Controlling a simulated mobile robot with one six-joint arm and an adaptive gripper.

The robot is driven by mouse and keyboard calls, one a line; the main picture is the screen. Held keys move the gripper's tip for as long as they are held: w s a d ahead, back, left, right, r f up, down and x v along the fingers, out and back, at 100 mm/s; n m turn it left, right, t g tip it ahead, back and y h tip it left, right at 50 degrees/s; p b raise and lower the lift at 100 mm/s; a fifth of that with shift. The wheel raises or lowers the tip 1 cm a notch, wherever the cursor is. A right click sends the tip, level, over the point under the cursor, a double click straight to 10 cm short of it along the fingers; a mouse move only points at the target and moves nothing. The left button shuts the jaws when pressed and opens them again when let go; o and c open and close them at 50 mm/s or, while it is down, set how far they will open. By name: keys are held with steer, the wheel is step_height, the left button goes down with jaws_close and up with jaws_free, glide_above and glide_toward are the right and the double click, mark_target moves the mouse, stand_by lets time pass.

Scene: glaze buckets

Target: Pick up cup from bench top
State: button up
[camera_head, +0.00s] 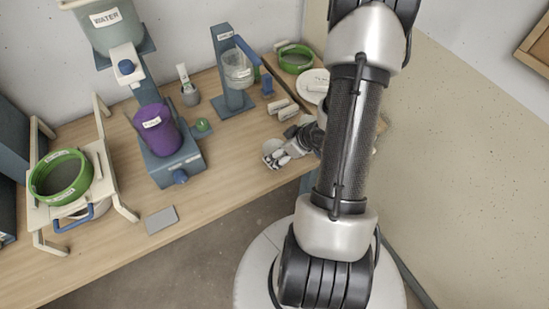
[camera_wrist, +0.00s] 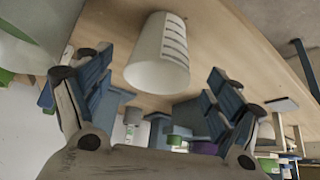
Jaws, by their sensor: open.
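A white cup (camera_wrist: 160,48) with dark graduation marks on its side stands on the wooden bench top (camera_wrist: 215,45). In the head view a pale cup shape (camera_head: 270,147) shows at the bench's front right, partly covered by my gripper (camera_head: 284,154). In the wrist view my gripper (camera_wrist: 158,85) is open, with one blue-padded finger on each side of the cup. Gaps show between the cup and both fingers; whether the cup lies fully between the pads I cannot tell.
A purple bucket (camera_head: 159,130) sits on a blue stand, with a grey WATER bucket (camera_head: 108,28) above. A green sieve (camera_head: 60,177) rests on a frame at left. A blue stand (camera_head: 228,70) holds a clear vessel. White blocks (camera_head: 288,112) lie close behind my gripper.

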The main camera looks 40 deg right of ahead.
steer(key=b+x, duration=0.2)
steer(key=x, duration=0.3)
steer(key=shift+w+b, duration=0.1)
steer(key=shift+b, duration=0.2)
steer(key=shift+r, duration=0.1)
steer(key=c, duration=1.1)
steer(key=shift+o, duration=0.2)
